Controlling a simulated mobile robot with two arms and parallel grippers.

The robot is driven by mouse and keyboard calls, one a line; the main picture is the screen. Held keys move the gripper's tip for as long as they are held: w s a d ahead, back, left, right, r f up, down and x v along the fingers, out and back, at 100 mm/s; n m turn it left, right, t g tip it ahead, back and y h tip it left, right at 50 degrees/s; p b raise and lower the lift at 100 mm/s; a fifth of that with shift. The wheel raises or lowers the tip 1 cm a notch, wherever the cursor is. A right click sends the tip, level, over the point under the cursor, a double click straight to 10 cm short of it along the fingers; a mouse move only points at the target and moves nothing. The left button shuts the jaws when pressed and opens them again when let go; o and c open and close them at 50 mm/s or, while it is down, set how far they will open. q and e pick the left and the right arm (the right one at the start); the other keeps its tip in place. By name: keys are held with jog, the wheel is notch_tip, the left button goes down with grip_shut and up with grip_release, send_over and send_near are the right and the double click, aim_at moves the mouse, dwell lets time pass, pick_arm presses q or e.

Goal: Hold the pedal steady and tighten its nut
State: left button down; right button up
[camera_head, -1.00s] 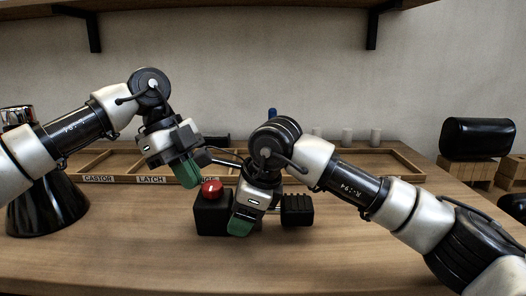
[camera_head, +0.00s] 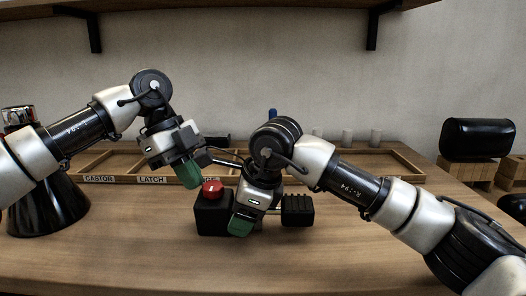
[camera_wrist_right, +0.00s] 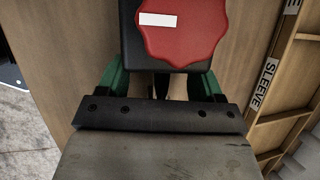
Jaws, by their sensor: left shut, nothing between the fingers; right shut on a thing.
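The red scalloped nut (camera_head: 212,188) with a white mark sits on top of the pedal's black block (camera_head: 210,217) on the table. The pedal's ribbed black pad (camera_head: 297,210) sticks out to the right on a rod. My right gripper (camera_head: 240,228) is low beside the block, shut on the pedal; its own body hides part of it. In the right wrist view the nut (camera_wrist_right: 180,28) lies just ahead of the green fingers (camera_wrist_right: 160,85), which flank the black body. My left gripper (camera_head: 190,178) is shut and empty, above and left of the nut, apart from it.
A wooden tray (camera_head: 120,168) with labelled compartments, CASTOR and LATCH among them, lies behind. A black cone-shaped base (camera_head: 55,205) stands at the left. A black cushion (camera_head: 477,138) rests on wood blocks at the right. The front of the table is clear.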

pick_arm(q)
jog(key=shift+w+d+f, duration=0.15)
jog(key=shift+f, duration=0.15)
jog(key=shift+w+d, duration=0.35)
jog(key=shift+w, duration=0.35)
jog(key=shift+w+d+r, duration=0.1)
jog(key=shift+w+d, duration=0.1)
jog(key=shift+d, duration=0.25)
jog(key=shift+w, duration=0.1)
jog(key=shift+w+a, duration=0.25)
jog(key=shift+a+r, duration=0.1)
jog(key=shift+r, duration=0.4)
jog(key=shift+s+a+r, duration=0.1)
jog(key=shift+s+r, duration=0.05)
jog(key=shift+r, duration=1.2)
jog(key=shift+s+a+r, duration=0.1)
jog(key=shift+r, duration=1.25)
